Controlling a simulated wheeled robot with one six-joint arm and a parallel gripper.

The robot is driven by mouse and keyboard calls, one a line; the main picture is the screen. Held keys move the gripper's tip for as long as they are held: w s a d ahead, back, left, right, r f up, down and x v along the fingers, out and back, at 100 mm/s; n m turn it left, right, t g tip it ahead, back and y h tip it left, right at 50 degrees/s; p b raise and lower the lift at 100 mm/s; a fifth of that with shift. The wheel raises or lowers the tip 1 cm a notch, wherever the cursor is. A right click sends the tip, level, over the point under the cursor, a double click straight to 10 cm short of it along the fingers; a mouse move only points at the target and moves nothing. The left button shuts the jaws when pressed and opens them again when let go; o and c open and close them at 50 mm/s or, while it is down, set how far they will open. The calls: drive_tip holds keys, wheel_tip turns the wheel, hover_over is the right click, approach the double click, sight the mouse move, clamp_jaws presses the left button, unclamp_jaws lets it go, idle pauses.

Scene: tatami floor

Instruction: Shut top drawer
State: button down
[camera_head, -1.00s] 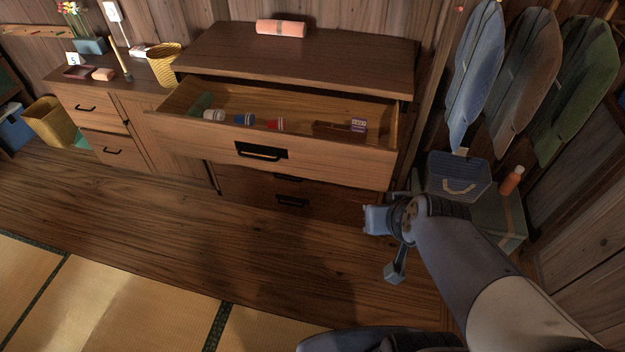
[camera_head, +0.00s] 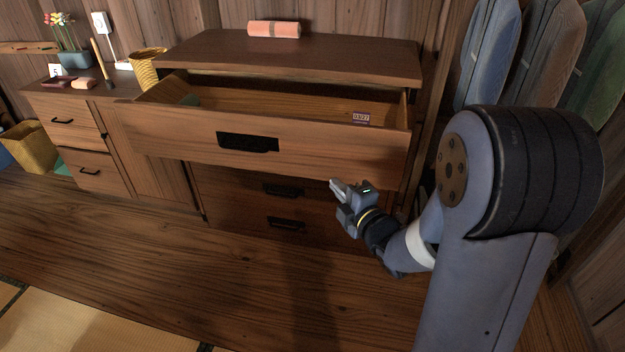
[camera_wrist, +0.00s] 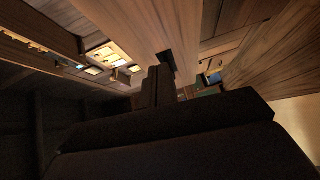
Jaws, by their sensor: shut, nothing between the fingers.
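The top drawer (camera_head: 318,157) of the dark wooden chest (camera_head: 345,56) is pulled well out, its inside showing from above. Its black handle (camera_head: 248,143) is left of the middle of the front. A small purple and white box (camera_head: 361,118) lies inside at the right; the front hides most of the other contents. My gripper (camera_head: 343,188) is shut and empty, just below and in front of the right part of the drawer front. I cannot tell whether it touches the wood. In the wrist view my dark fingers (camera_wrist: 158,86) point towards a wooden panel.
Two lower drawers (camera_head: 283,190) are shut. A pink roll (camera_head: 274,29) lies on the chest top. A low cabinet (camera_head: 88,140) and a yellow basket (camera_head: 148,68) stand left. Cloths (camera_head: 490,55) hang at the right. The wooden floor in front is clear.

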drive_tip(key=a+f+n+y, duration=0.1)
drive_tip(key=f+n, duration=0.1)
approach(305, 153)
drive_tip(key=w+a, duration=0.1)
drive_tip(key=a, duration=0.3)
drive_tip(key=w, duration=0.3)
drive_tip(key=shift+w+d+b, duration=0.15)
drive_tip(key=shift+d+b, duration=0.2)
drive_tip(key=shift+d, duration=0.05)
drive_tip(key=shift+w+d, duration=0.15)
drive_tip(key=shift+w, duration=0.3)
drive_tip(key=shift+w, duration=0.15)
